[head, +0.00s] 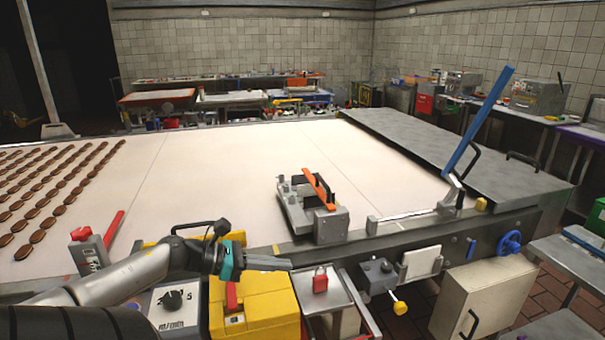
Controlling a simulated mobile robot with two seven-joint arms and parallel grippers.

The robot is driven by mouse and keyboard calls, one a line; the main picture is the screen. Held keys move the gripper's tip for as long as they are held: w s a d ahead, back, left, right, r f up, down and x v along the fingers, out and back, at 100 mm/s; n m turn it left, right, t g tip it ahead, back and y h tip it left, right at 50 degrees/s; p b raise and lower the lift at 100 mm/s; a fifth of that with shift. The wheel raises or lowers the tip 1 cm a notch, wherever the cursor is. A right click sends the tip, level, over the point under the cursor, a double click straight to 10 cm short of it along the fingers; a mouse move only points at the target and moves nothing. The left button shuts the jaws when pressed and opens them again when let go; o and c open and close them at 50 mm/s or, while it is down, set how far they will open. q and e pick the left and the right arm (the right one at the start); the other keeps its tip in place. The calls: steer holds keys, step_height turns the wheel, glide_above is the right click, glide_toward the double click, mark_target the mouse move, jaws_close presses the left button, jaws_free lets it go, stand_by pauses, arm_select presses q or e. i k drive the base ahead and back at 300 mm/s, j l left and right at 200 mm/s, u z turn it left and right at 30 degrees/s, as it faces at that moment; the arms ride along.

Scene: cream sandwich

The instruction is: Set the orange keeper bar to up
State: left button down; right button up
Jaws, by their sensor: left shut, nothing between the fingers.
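The orange keeper bar (318,188) sits on a grey metal fixture (331,222) at the near edge of the pale conveyor table. It slants from upper left to lower right in the head view; I cannot tell its exact angle from the flat. My left gripper (288,265) is shut and empty. It is left of and lower in the picture than the fixture, apart from the bar, with its fingers pointing right. My right gripper is not in view.
A yellow box (257,313) and a small tray with a red padlock (320,280) lie below my left gripper. A red lever (113,228) stands at left. A long blue lever (480,120) rises at right. The pale belt (230,175) is clear beyond the fixture.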

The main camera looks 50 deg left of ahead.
mark_target(317, 180)
steer(key=i+j, duration=0.2)
steer(key=j, duration=0.2)
steer(key=i+j, duration=0.2)
steer(key=j, duration=0.15)
steer(key=i+j, duration=0.2)
steer(key=j, duration=0.2)
steer(key=i+j, duration=0.2)
steer(key=j, duration=0.15)
